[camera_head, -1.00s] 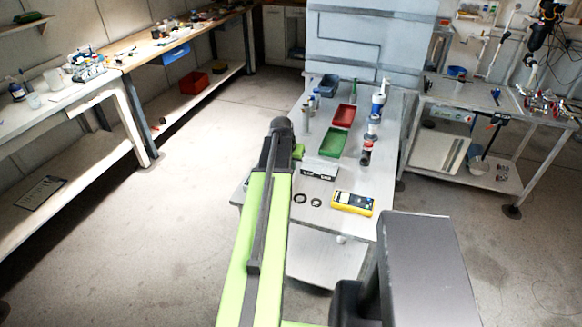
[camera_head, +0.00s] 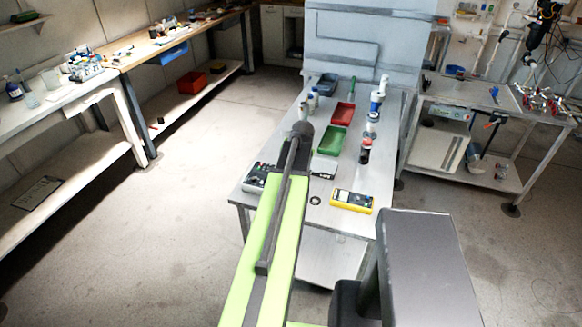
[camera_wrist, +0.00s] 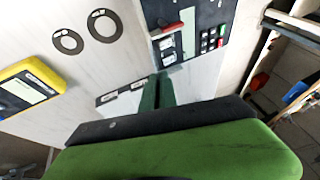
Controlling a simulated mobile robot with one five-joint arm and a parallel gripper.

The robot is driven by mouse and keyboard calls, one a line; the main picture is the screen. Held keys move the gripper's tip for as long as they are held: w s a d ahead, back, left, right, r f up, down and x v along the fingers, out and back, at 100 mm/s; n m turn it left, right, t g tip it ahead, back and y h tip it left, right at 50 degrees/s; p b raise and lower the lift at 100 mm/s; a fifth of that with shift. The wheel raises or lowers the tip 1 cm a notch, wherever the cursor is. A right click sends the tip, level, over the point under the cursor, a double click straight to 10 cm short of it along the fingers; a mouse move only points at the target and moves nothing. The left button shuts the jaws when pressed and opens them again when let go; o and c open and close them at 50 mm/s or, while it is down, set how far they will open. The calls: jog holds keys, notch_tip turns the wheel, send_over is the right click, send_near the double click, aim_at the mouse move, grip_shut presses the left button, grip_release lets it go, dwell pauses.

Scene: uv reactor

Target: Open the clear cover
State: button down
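A dark control unit (camera_head: 256,174) with small coloured buttons stands at the left edge of the workbench. It also shows at the top of the wrist view (camera_wrist: 207,30), with a red part and a pale display. I cannot clearly make out the outline of a clear cover. Whether the fingers are parted is unclear. In the head view my arm hides the gripper.
A yellow meter (camera_head: 352,200), a dark ring (camera_head: 315,201) and a white-labelled piece (camera_head: 323,168) lie on the bench (camera_head: 365,178). Red (camera_head: 341,113) and green (camera_head: 331,139) trays and several bottles stand farther back. Open floor lies left of the bench.

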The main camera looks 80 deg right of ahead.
jog(key=shift+w, duration=0.15)
jog(key=c, duration=1.7)
grip_release()
jog(key=shift+o, duration=0.3)
jog(key=shift+r, duration=0.1)
jog(key=p+v, duration=1.5)
jog(key=v, duration=0.2)
jog(key=shift+p, duration=0.3)
jog(key=shift+a, duration=0.1)
